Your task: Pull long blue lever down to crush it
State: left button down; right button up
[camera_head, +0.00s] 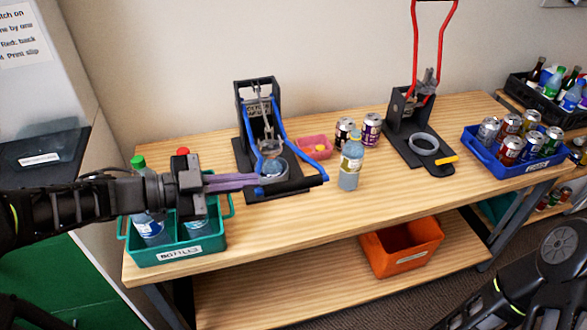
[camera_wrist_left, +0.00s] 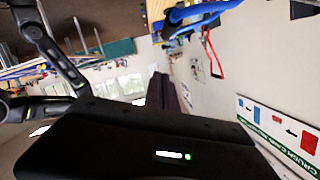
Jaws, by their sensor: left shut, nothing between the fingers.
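The long blue lever (camera_head: 301,156) is on the black crusher (camera_head: 241,95) at the left of the table. Its two blue arms slope down and forward to a low black grip bar near the crusher's base. A clear bottle or can-like item (camera_head: 272,167) sits in the crusher's ring, partly hidden by the lever. My left gripper (camera_head: 257,181) is shut and empty, its purple fingers pointing right at the lever's left side. I cannot tell whether the fingertips touch it. In the left wrist view the blue lever (camera_wrist_left: 195,13) shows at the top edge. My right gripper is out of view.
A second crusher with a raised red lever (camera_head: 414,40) stands to the right. Cans and a bottle (camera_head: 351,163) stand between the crushers. A green crate (camera_head: 160,257) lies under my left arm. A blue crate (camera_head: 482,158) of cans is at right, an orange bin (camera_head: 390,262) below.

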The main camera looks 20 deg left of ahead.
pick_arm(q)
send_over(290, 183)
jog(key=s+d, duration=0.1)
jog(key=s, duration=0.2)
notch_tip(290, 183, down, 2)
jog(key=f, duration=0.1)
jog(key=w+f, duration=0.1)
jog(key=f, duration=0.1)
jog(key=shift+w+a+p, duration=0.1)
jog(key=shift+w+p, duration=0.05)
jog(key=shift+p, duration=0.15)
jog(key=shift+w+a+f, duration=0.15)
jog(key=shift+w+f, duration=0.05)
jog(key=shift+f, duration=0.25)
